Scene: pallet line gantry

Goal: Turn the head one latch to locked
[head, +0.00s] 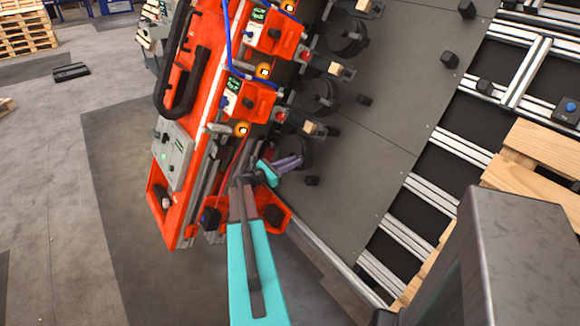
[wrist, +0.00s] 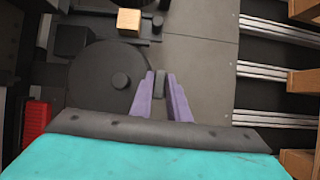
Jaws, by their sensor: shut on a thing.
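My gripper (head: 296,161) has purple fingers and reaches from the teal arm to the lower end of the orange machine, in front of the grey panel. In the wrist view my gripper (wrist: 159,88) is shut on a small dark grey upright piece (wrist: 158,78), which looks like the head one latch. The piece stands between the fingertips, just right of a round black disc (wrist: 92,82) with a knob. In the head view the fingers partly hide this lowest disc and cover the latch. No locked marking is readable.
The orange machine (head: 170,218) carries several similar heads, with lit orange buttons and a blue cable (head: 227,35). Small black knobs (head: 364,99) stand out from the grey panel (head: 375,120). Wooden pallets (head: 540,160) and metal rollers lie at the right. Open floor (head: 50,190) is at the left.

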